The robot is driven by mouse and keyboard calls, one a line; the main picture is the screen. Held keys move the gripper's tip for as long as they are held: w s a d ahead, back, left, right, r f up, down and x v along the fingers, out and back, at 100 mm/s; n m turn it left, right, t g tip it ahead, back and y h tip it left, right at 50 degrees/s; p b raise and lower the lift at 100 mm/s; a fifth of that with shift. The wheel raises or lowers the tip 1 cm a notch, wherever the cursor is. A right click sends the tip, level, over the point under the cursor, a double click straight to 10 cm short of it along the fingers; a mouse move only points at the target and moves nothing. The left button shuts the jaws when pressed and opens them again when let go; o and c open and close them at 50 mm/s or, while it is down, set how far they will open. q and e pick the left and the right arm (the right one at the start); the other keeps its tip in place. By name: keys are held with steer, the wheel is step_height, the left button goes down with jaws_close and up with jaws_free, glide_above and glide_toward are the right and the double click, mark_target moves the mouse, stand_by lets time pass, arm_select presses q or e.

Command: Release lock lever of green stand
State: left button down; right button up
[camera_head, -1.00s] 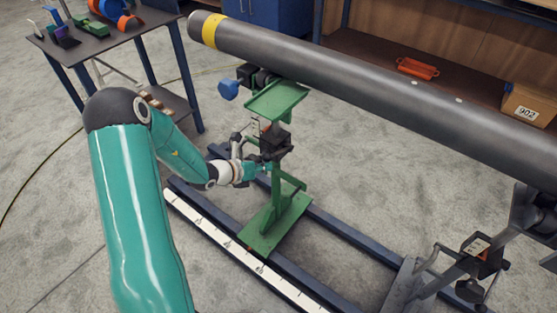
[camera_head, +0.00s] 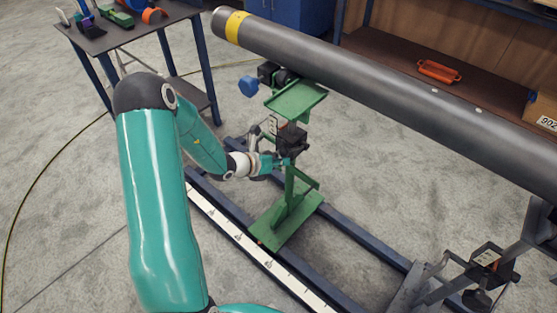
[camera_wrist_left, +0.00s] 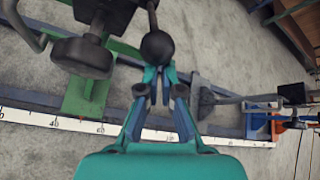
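The green stand (camera_head: 283,222) stands on the blue rails under the pipe's left end. Its black clamp block (camera_head: 290,138) sits midway up the post. In the left wrist view, a lever with a dark ball knob (camera_wrist_left: 158,47) hangs from the stand's dark block. My left gripper (camera_head: 284,162) is beside the post just below the block. In the left wrist view my left gripper (camera_wrist_left: 159,75) has its fingertips close together, right at the lower edge of the knob. No grip on the lever can be made out; the knob partly covers the tips. My right gripper is out of view.
The dark pipe (camera_head: 370,78) with a yellow band runs overhead to the right. A grey stand (camera_head: 430,285) is at right. A dark handwheel (camera_wrist_left: 85,55) is left of the knob. A ruler (camera_head: 240,238) lines the front rail. A tool table (camera_head: 110,38) stands back left.

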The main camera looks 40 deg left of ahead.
arm_select(q)
step_height(320, 180, down, 4)
steer(key=d+b, duration=0.2)
steer(key=b, duration=0.3)
steer(key=p+v, duration=0.2)
steer(key=v, duration=0.9)
steer(key=shift+r, duration=0.3)
steer(key=shift+w+d, duration=0.1)
